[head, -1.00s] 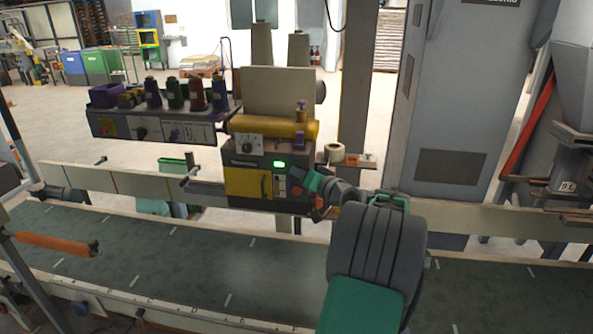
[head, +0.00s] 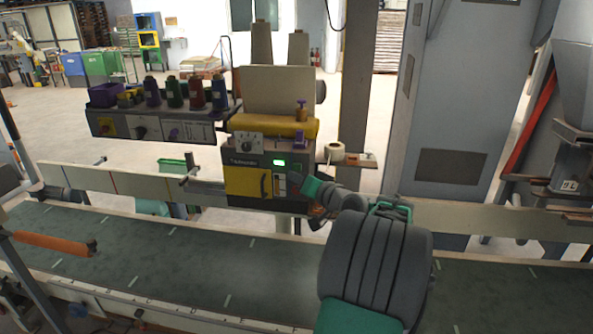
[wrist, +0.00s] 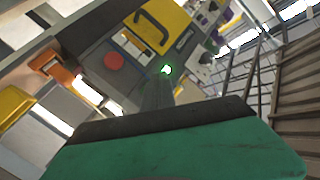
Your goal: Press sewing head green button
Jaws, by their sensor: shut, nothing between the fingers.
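The sewing head (head: 246,160) is a dark box with a yellow panel (head: 246,183), a dial and a small lit green display (head: 280,163). My gripper (head: 295,181) is shut and empty, with its tips at the right part of the control face, below the display. In the wrist view the gripper (wrist: 158,92) points at the face. A bright green spot (wrist: 166,70) shows just beyond the tips; I cannot tell whether it is the button or the display. A round red button (wrist: 114,62) lies to its left. The gripper hides part of the face in the head view. Contact cannot be told.
A green conveyor belt (head: 200,255) runs in front of the sewing head. A rack with several thread spools (head: 175,93) stands to its left. A small shelf with a tape roll (head: 335,152) is at its right. A grey cabinet (head: 450,100) stands further right.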

